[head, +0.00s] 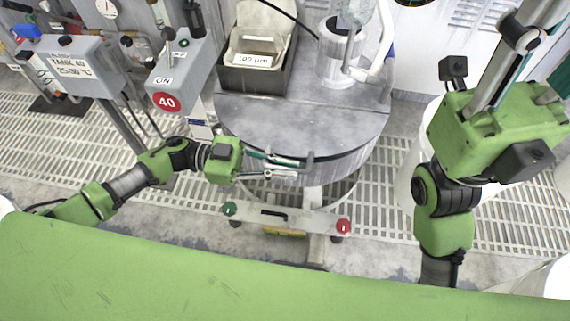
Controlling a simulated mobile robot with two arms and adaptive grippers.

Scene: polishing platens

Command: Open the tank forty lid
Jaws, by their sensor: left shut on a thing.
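The tank forty lid (300,122) is a grey round top, lying flat and closed on the round tank in the middle of the head view. A red round sign with 40 (166,102) is on a grey box to its left. My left gripper (296,166) reaches in from the left to the lid's front edge. It is shut on what looks like the lid's handle there; the fingers hide most of it. My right gripper (510,55) is raised at the upper right, away from the lid. Its fingertips are cut off by the frame, so its opening cannot be told.
A grey bin labelled 100 µm (257,60) and a white cylindrical unit (341,50) stand at the back of the tank top. A TANK 40 sign box (75,66) is at left. A low bar with green and red knobs (287,219) is below the tank. Grating covers the floor.

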